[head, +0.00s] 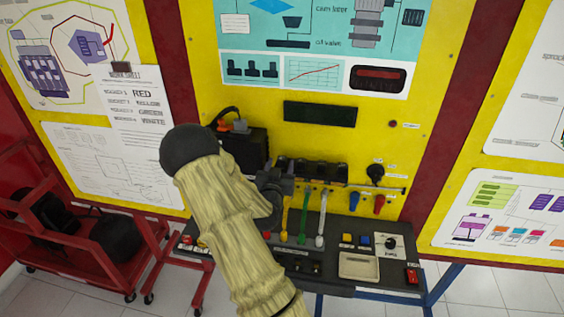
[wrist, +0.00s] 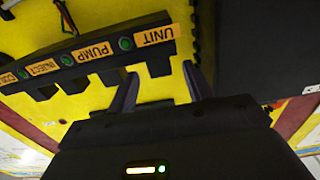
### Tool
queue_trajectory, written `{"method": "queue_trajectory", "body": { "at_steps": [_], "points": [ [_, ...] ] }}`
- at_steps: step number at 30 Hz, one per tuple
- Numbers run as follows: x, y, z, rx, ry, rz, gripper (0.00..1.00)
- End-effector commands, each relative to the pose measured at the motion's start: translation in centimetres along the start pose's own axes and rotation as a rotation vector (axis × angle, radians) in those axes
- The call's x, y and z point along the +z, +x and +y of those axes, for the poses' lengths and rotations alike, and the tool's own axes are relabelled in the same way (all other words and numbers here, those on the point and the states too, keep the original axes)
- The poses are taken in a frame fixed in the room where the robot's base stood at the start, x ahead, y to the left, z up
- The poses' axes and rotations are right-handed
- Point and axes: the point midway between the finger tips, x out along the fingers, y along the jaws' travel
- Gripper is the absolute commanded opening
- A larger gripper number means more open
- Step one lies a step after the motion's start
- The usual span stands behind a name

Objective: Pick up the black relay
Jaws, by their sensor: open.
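A row of black relays (head: 318,171) sits on the yellow panel in the head view, partly hidden by my arm. In the wrist view they appear upside down as black blocks below orange labels reading UNIT, PUMP and INJECT. The black relay at the UNIT label (wrist: 158,64) lies between the lines of my two fingers. Another black relay (wrist: 111,75) is at the PUMP label, beside the left finger. My gripper (wrist: 160,73) is open, with nothing held. It also shows in the head view (head: 275,183), in front of the panel. I cannot tell whether the fingertips touch a relay.
A black box (head: 243,148) with a cable is left of the relays. Coloured levers (head: 304,217) stand below them on the dark console. A tan tray (head: 359,266) is at the console's front. A red cart (head: 75,235) stands at left.

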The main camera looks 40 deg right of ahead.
Motion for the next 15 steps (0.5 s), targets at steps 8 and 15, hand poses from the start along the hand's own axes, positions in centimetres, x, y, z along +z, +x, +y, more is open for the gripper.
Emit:
{"method": "queue_trajectory", "body": {
  "at_steps": [8, 15],
  "points": [
    [-0.3, 1.1, 0.0, 0.000, -0.001, 0.000, 0.51],
    [-0.3, 4.4, -0.1, 0.001, 0.000, 0.001, 0.51]
  ]
}}
